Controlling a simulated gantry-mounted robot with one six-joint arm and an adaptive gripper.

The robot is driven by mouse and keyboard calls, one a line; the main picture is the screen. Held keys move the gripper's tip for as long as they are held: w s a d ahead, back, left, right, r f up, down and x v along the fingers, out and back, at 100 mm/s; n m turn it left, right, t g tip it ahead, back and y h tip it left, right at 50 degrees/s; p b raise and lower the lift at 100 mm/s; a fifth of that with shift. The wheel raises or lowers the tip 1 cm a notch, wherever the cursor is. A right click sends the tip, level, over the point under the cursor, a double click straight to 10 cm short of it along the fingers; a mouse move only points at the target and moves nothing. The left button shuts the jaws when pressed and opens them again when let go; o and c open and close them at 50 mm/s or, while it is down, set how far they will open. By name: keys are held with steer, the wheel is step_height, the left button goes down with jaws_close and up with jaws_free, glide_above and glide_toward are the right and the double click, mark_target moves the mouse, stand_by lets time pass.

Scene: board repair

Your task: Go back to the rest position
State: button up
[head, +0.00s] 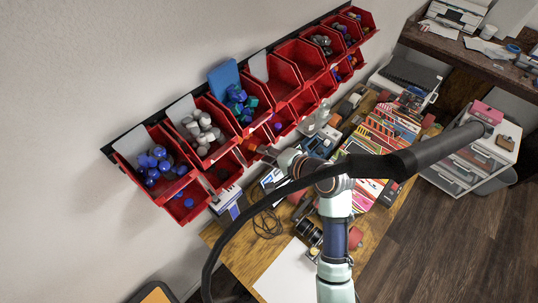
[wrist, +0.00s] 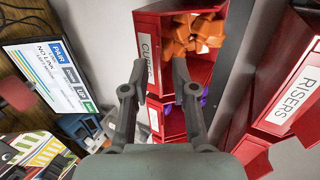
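My gripper (wrist: 159,72) shows in the wrist view with its two dark fingers apart and nothing between them. It faces a red bin labelled CUBES (wrist: 145,62), which holds orange pieces (wrist: 195,35). A lower red bin with purple pieces shows partly behind the right finger. In the head view my arm bends toward the wall bins, with its end close to the lower bin row. The fingers are too small to make out there.
Red bins (head: 305,58) line the wall in two rows. A bin labelled RISERS (wrist: 298,85) is at the right of the wrist view. A screen reading NO LINK (wrist: 48,72) stands at left. The wooden bench (head: 255,258) is crowded, with a white sheet (head: 288,275) near its front.

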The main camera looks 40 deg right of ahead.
jaws_close()
stand_by(0.4)
steer(key=shift+r+g+p, duration=0.3)
steer(key=shift+r+p, duration=0.3)
steer(key=shift+p, duration=0.85)
steer(key=shift+r, duration=0.35)
stand_by(0.3)
steer(key=s+p, duration=0.4)
steer(key=s, duration=1.1)
steer(key=shift+d+p, duration=0.35)
steer(key=shift+d, duration=0.05)
steer(key=shift+f, duration=0.1)
